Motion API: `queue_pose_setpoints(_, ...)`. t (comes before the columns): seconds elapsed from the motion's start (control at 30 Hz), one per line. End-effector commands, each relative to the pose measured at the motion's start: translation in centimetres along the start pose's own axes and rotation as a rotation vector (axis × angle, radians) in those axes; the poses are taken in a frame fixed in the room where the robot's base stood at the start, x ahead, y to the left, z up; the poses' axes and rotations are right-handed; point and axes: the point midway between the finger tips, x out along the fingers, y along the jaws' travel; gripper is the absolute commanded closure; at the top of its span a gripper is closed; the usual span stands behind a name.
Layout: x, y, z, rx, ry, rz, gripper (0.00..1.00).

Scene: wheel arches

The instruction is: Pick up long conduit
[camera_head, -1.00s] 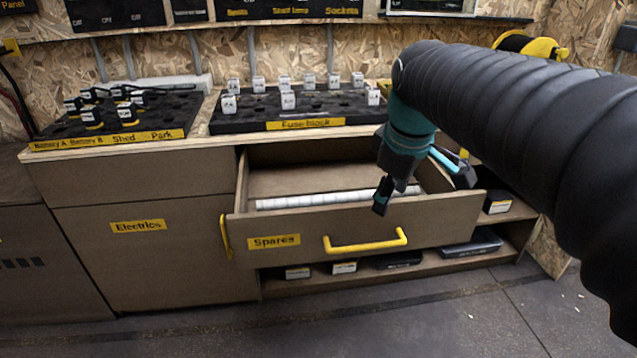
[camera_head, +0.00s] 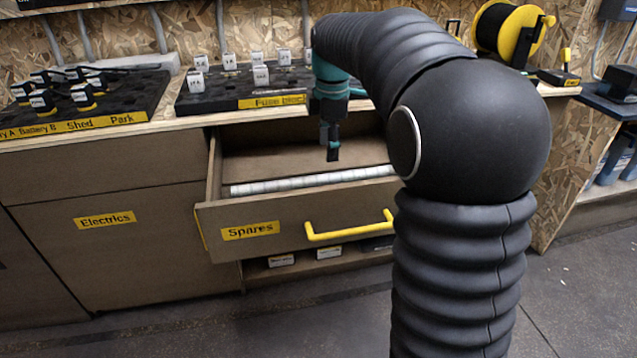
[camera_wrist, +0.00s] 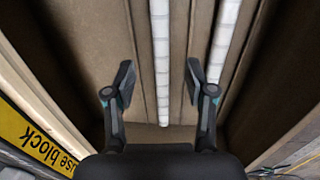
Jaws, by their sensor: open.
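A long white segmented conduit (camera_head: 310,181) lies in the open Spares drawer (camera_head: 300,222), near its front wall. In the wrist view, a white conduit (camera_wrist: 161,62) runs lengthwise between my open fingers, below them. A second white strip (camera_wrist: 226,35) runs to its right, past a divider and partly behind the right finger. I cannot tell which of the two the head view shows. My gripper (camera_head: 331,153) points down over the drawer; its two fingers (camera_wrist: 155,85) are apart and hold nothing. My arm hides the drawer's right end.
The counter with the fuse block (camera_head: 272,101) stands behind the drawer, with labelled switches at left. A shelf with small boxes is below. A yellow cable reel (camera_head: 506,28) is at back right.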

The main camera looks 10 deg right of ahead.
Motion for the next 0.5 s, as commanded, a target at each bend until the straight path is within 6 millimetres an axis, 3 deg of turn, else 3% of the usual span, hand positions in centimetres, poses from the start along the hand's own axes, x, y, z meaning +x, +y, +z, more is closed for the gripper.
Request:
queue_pose_setpoints(0.13, 2.4, -0.1, 0.0, 0.001, 0.000, -0.003, 0.45)
queue_pose_setpoints(0.5, 4.7, -0.1, -0.3, -0.001, 0.000, 0.000, 0.45)
